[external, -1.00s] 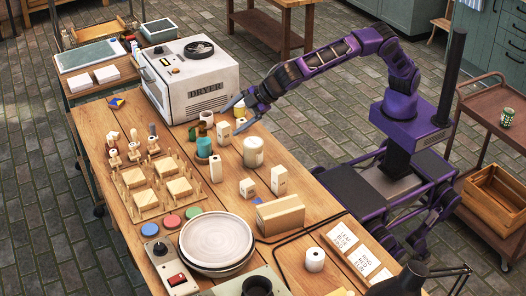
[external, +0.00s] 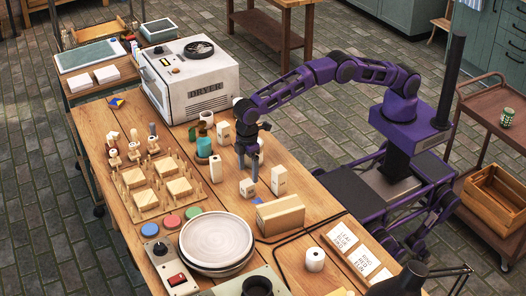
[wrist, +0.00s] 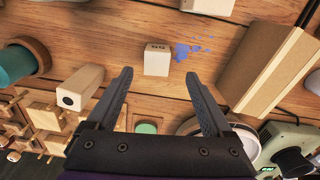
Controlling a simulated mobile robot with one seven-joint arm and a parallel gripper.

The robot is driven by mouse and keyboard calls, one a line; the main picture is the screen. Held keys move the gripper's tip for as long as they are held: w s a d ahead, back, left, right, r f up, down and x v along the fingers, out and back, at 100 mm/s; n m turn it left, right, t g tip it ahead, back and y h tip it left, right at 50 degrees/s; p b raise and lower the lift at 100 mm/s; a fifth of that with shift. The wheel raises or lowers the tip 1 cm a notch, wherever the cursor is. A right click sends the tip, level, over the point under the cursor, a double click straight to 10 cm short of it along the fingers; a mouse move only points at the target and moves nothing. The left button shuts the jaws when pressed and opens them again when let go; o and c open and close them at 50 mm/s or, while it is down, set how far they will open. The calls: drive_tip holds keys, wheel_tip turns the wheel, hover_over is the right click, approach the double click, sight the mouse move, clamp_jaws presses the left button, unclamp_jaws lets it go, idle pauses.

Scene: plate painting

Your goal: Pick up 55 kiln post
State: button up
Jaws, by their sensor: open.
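A short cream kiln post (wrist: 157,60) stands on the wooden table beside a blue paint splatter. Its end bears a small dark marking that looks like 55. It seems to be the small block (external: 248,188) in the external view. My gripper (wrist: 160,76) is open and empty, with one finger to each side of the post in the wrist view. In the external view my gripper (external: 247,174) points down just above and behind the post. I cannot tell whether the fingers reach down around it.
A taller cream post (external: 279,180) stands close on the right, with a cardboard-coloured block (external: 281,215) in front. A post with a hole (external: 215,168) and a teal cylinder (external: 204,147) stand to the left. A large plate stack (external: 216,240) lies nearer the front.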

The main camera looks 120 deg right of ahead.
sight(247, 182)
drive_tip(key=f, duration=0.5)
drive_tip(key=f+b, duration=0.1)
drive_tip(key=f, duration=0.2)
drive_tip(key=shift+w+d, duration=0.1)
drive_tip(key=shift+d, duration=0.15)
drive_tip(key=shift+r, duration=0.1)
clamp_jaws()
